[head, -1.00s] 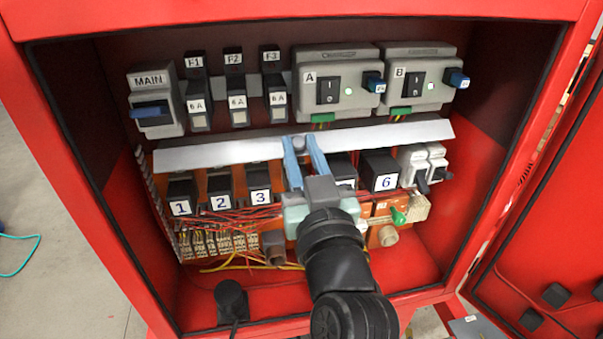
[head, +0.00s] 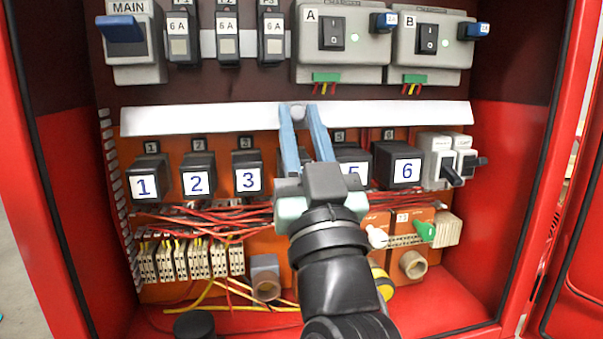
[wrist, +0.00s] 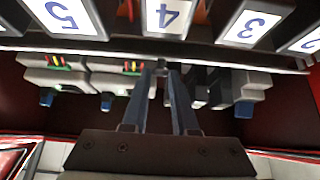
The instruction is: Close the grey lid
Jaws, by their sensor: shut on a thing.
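The grey lid (head: 220,117) is a long pale strip across the cabinet, between the upper row of switches and the numbered relays. A small round knob (head: 297,112) sits at the middle of the lid. My gripper (head: 300,107) reaches up from below, with its two blue fingers shut on the knob. In the upside-down wrist view the fingers of my gripper (wrist: 161,70) meet at the lid, which appears as a thin edge (wrist: 235,57). My fingers and wrist hide part of the relays behind them.
Relays such as 3 (head: 248,180) and 6 (head: 406,170) stand just below the lid. Switch blocks A (head: 340,60) and B (head: 432,62) are above it. Red cabinet walls (head: 520,200) enclose both sides. Loose wires (head: 200,222) run low inside.

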